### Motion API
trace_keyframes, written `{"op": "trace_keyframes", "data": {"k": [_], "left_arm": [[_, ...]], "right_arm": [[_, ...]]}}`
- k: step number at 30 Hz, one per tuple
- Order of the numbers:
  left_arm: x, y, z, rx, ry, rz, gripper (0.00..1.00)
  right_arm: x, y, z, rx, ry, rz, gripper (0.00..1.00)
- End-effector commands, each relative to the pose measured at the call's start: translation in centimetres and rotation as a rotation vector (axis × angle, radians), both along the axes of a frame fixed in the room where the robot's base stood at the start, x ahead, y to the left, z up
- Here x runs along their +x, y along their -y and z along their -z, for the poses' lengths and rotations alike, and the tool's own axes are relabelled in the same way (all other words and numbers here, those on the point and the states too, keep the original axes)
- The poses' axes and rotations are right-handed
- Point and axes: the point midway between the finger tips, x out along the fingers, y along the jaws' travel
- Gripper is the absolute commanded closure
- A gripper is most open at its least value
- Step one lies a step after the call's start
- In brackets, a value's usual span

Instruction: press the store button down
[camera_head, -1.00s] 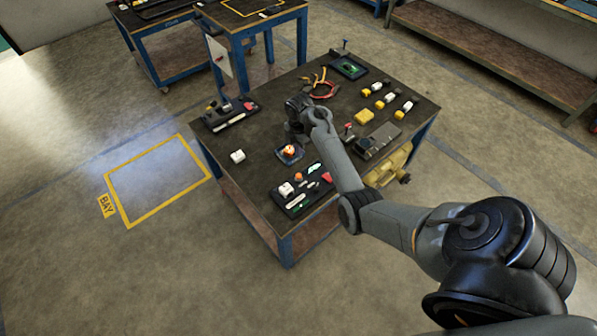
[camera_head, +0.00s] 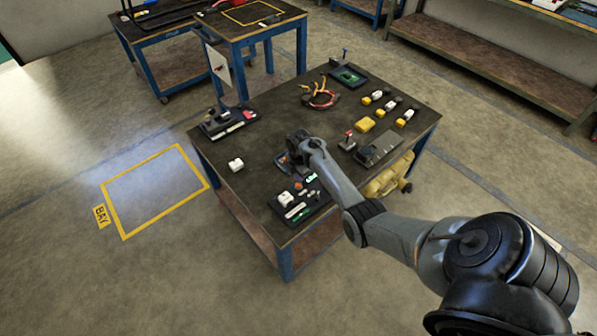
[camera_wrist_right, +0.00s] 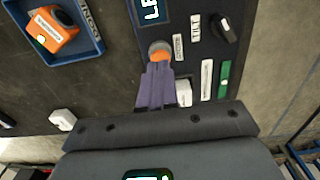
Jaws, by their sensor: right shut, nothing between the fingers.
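The dark control panel (camera_head: 305,212) lies at the near edge of the workbench. Its round orange button (camera_wrist_right: 160,55) has a grey rim and a small white label beside it, too small to read surely. My right gripper (camera_wrist_right: 158,66) is shut and empty, with its fingertips right at the button and overlapping its lower part in the right wrist view. I cannot tell whether they touch it or whether it is pressed. The button also shows in the head view (camera_head: 298,185). My left gripper is out of view.
The panel also carries a screen (camera_wrist_right: 150,10), a black knob (camera_wrist_right: 224,28), a green slider (camera_wrist_right: 224,78) and a white block (camera_head: 285,199). A blue tray (camera_wrist_right: 97,42) with an orange device stands beside it. Another white block (camera_head: 236,165) stands on the bench, with clear surface around it.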

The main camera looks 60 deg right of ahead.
Motion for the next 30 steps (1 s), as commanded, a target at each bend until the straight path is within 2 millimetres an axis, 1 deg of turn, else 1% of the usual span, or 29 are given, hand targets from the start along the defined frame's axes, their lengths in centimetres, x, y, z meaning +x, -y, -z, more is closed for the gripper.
{"op": "trace_keyframes", "data": {"k": [1,6,20,26,30], "left_arm": [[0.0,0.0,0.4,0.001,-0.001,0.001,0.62],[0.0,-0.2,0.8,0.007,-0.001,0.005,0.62],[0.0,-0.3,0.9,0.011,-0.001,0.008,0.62],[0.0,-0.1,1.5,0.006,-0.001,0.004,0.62],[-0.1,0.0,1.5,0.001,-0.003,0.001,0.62]], "right_arm": [[0.0,0.0,0.7,0.0,0.0,0.0,1.0],[0.0,0.0,1.6,0.0,0.0,0.001,1.0],[0.0,0.0,2.0,0.0,0.001,0.0,1.0],[0.0,0.0,4.0,0.001,-0.001,-0.002,1.0],[-0.2,-0.1,4.5,0.003,-0.003,0.001,1.0]]}}
